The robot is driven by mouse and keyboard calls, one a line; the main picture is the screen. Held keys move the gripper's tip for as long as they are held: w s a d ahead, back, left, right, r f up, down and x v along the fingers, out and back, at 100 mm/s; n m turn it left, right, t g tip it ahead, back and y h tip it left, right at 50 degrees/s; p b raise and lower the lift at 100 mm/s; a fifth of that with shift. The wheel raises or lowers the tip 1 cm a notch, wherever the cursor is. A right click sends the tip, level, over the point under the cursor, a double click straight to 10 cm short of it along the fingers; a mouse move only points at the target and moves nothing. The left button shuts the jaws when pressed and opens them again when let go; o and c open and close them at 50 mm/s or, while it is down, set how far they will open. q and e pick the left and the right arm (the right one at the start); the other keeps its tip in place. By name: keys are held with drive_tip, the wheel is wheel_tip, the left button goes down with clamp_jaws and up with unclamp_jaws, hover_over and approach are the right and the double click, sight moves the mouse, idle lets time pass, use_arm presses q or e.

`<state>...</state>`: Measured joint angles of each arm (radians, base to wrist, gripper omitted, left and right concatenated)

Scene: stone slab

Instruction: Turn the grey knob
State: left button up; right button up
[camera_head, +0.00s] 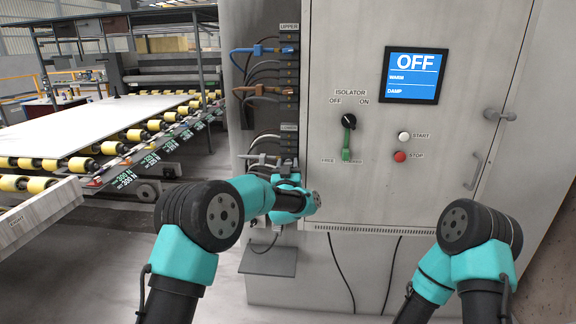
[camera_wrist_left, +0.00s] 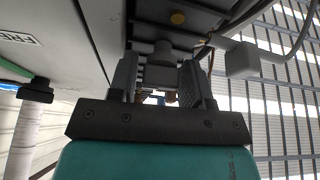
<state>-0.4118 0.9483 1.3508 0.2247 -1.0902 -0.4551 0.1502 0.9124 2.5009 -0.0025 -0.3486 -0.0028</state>
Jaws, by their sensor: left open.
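My left gripper (camera_head: 284,168) is at the lower connector strip on the left edge of the cabinet. In the left wrist view its two dark fingers (camera_wrist_left: 161,78) stand apart. A grey knob-like part (camera_wrist_left: 162,52) shows between and just beyond the fingertips; I cannot tell whether they touch it. In the head view that part is hidden behind my gripper. A grey plug (camera_head: 258,158) sticks out to the left beside the gripper. The isolator switch (camera_head: 349,121) has a black knob and a green handle pointing down. My right arm is at the lower right; its gripper is out of view.
A blue plug (camera_head: 262,49) and an orange plug (camera_head: 262,90) stick out of the upper strip, with loose cables. The cabinet front holds a screen (camera_head: 415,76) reading OFF, a white start button (camera_head: 404,136) and a red stop button (camera_head: 400,156). A roller conveyor stands at left.

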use_arm(q)
drive_tip(key=shift+w+r, duration=0.1)
drive_tip(key=shift+w, duration=0.05)
drive_tip(key=c, duration=0.6)
drive_tip(key=shift+c, duration=0.2)
